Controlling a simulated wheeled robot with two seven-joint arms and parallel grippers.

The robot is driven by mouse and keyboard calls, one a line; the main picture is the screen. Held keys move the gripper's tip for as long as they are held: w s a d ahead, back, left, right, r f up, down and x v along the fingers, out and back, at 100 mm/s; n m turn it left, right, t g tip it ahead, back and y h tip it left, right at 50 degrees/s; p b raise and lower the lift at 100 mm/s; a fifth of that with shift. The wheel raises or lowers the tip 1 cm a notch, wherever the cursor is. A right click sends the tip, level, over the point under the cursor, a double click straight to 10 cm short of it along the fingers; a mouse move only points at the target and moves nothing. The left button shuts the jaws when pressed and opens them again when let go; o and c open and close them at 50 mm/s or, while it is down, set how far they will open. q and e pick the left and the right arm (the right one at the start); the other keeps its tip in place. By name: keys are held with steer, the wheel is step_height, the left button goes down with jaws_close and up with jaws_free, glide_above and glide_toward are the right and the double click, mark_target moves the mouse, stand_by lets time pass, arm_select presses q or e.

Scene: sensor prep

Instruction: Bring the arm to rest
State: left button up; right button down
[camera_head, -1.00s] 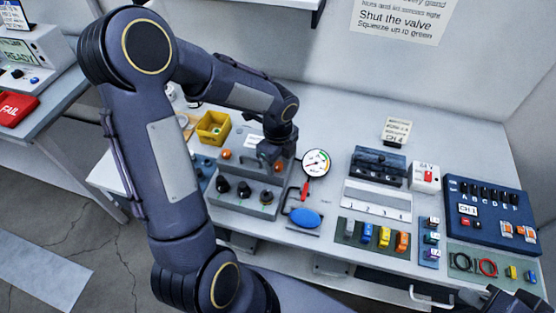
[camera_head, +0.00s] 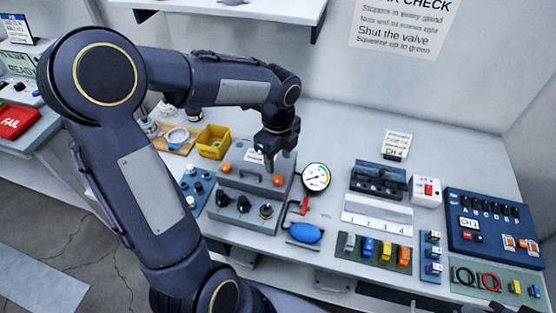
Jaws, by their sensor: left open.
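My left arm (camera_head: 160,205) comes in from the left and bends over the bench. My left gripper (camera_head: 276,157) points down above the grey box (camera_head: 247,211), with its jaws open and nothing seen between them. The box has a handle, orange knobs and several dark glands along its front. The gripper is near the back of the box; I cannot tell the exact gap. The gauge (camera_head: 316,177) with a red valve lever (camera_head: 305,205) and a blue squeeze bulb (camera_head: 306,233) stands right of the box. My right gripper is not seen.
A yellow bin (camera_head: 213,142) stands behind the box. To the right are a numbered strip (camera_head: 377,216), a tray of coloured connectors (camera_head: 352,252) and a blue switch panel (camera_head: 492,217). A shelf (camera_head: 240,12) overhangs at the top. The bench behind the gauge is clear.

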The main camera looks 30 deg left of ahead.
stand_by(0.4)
arm_select(q)
steer(key=s+d+r+n+t+h, duration=0.2)
steer(key=s+r+n, duration=0.1)
steer(key=s+n, duration=0.5)
steer(key=s+d+r+n+t+h, duration=0.1)
steer(key=s+d+r+n+t, duration=0.1)
steer(key=s+n, duration=0.7)
steer(key=r+n+t, duration=0.1)
steer(key=n, duration=0.3)
steer(key=shift+s+d+r+n+t+h, duration=0.15)
steer(key=shift+r+n+t+h, duration=0.15)
steer(key=shift+h, duration=0.1)
